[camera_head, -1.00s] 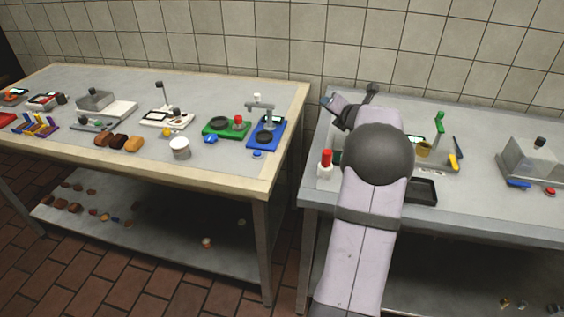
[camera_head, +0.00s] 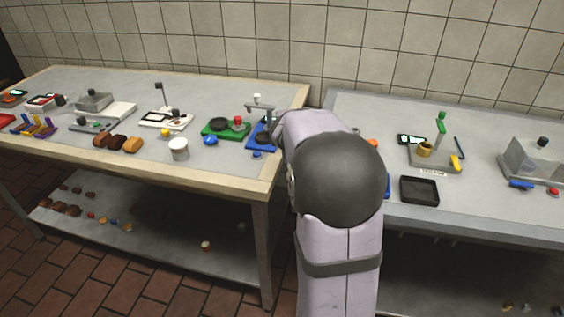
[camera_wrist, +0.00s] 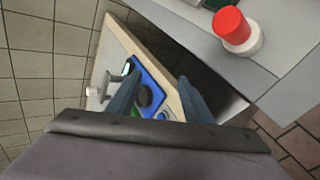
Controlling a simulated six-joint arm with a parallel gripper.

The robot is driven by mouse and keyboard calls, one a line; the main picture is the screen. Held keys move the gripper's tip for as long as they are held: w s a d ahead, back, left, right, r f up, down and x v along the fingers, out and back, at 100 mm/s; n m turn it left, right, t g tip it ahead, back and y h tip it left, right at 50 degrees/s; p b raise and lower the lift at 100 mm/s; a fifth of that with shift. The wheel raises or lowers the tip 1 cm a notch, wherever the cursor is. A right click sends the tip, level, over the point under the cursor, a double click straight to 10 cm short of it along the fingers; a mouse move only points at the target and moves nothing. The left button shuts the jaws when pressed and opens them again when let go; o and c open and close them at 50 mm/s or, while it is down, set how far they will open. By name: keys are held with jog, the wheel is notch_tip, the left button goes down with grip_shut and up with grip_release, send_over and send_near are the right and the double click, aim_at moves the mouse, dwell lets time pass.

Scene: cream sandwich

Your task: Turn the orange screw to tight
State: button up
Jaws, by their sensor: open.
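A small orange part (camera_head: 372,143) shows at the right edge of my arm on the right table in the head view. It is mostly hidden, and I cannot tell whether it is the orange screw or how it is turned. My gripper (camera_wrist: 158,76) is open in the wrist view, with nothing seen between its two fingers. The fingers point towards the left table. Beyond them is a blue device (camera_wrist: 149,76) with a dark round plate, apart from the gripper. My arm hides the gripper in the head view.
A red-capped white piece (camera_wrist: 234,29) stands near the right table's corner. A black tray (camera_head: 419,190) and a grey stand (camera_head: 435,162) with green and yellow parts are right of my arm. A gap separates the two tables. The left table (camera_head: 225,172) carries several devices.

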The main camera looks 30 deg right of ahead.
jog(key=s+a+f+m+g, duration=0.1)
jog(key=s+a+f+m, duration=0.1)
jog(key=s+a, duration=0.2)
jog(key=shift+a+f+m+g, duration=0.2)
jog(key=shift+a+m+g, duration=0.15)
jog(key=shift+a, duration=0.45)
jog(key=d+r+n+t+p, duration=0.1)
jog(key=d+r+n+t, duration=0.15)
jog(key=d+n, duration=0.6)
jog(key=d+r+n+t+p, duration=0.2)
jog(key=d+r+n, duration=0.1)
jog(key=d, duration=1)
jog(key=s+d+f+n, duration=0.1)
jog(key=s+d+n, duration=0.1)
jog(key=s+d+f+n+t+y, duration=0.1)
jog(key=s+d+n, duration=0.2)
jog(key=s+d+n+p, duration=0.1)
jog(key=s+d+n, duration=0.1)
jog(key=s+n, duration=0.1)
jog(key=shift+s+d+f+y, duration=0.2)
jog(key=shift+f+y, duration=0.2)
jog(key=s+n, duration=0.1)
jog(key=s+f+n+t+y, duration=0.1)
jog(key=s, duration=0.1)
jog(key=s+f+n, duration=0.1)
jog(key=shift+s+n+p, duration=0.3)
jog(key=shift+s, duration=0.1)
jog(key=shift+p+x, duration=1)
jog(key=shift+x, duration=2.7)
jog(key=shift+a, duration=0.15)
